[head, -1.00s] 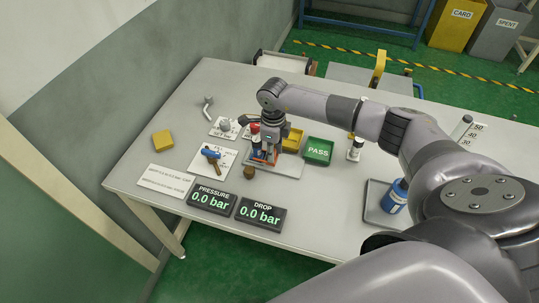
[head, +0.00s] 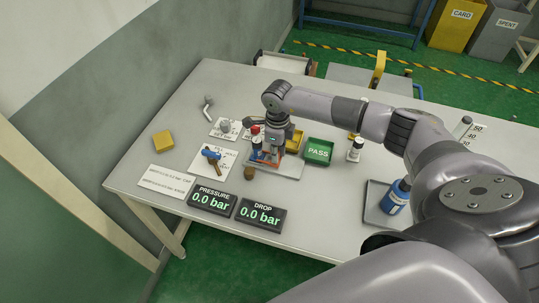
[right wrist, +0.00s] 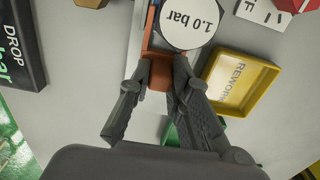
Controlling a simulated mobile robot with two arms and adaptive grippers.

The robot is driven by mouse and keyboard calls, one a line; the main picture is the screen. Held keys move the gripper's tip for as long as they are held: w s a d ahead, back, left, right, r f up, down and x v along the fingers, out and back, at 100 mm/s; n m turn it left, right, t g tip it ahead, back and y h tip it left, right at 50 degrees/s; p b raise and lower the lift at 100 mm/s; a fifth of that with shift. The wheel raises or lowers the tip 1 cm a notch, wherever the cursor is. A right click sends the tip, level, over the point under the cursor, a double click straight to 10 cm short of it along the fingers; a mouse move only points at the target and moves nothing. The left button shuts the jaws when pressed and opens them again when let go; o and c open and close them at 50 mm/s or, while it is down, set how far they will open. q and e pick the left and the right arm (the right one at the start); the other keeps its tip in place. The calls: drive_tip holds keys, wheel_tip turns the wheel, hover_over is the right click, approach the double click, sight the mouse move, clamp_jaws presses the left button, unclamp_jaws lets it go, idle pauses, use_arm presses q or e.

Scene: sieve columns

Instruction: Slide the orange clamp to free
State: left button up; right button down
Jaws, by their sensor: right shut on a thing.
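The orange clamp (right wrist: 157,74) shows in the right wrist view between my right fingertips, beside a white round disc (right wrist: 187,22) marked 1.0 bar. My right gripper (right wrist: 160,72) is shut on it. In the head view my right gripper (head: 270,154) points down at the fixture on a grey plate (head: 290,167). The gripper hides much of the fixture and clamp there. My left gripper is not in view.
A green PASS tray (head: 318,151) stands right of the fixture, with the yellow REWORK tray (right wrist: 239,83) close to the gripper. PRESSURE (head: 213,199) and DROP (head: 261,214) displays read 0.0 bar in front. A brown knob (head: 249,173) stands near the plate.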

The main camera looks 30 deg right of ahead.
drive_tip(key=shift+s+d+p, duration=0.4)
drive_tip(key=shift+s+d, duration=0.55)
drive_tip(key=shift+s, duration=0.15)
drive_tip(key=shift+f, duration=0.1)
drive_tip(key=c, duration=1.6)
unclamp_jaws()
drive_tip(key=shift+d, duration=0.1)
drive_tip(key=shift+o, duration=0.2)
wheel_tip(320, 180, up, 6)
drive_tip(key=p, duration=0.4)
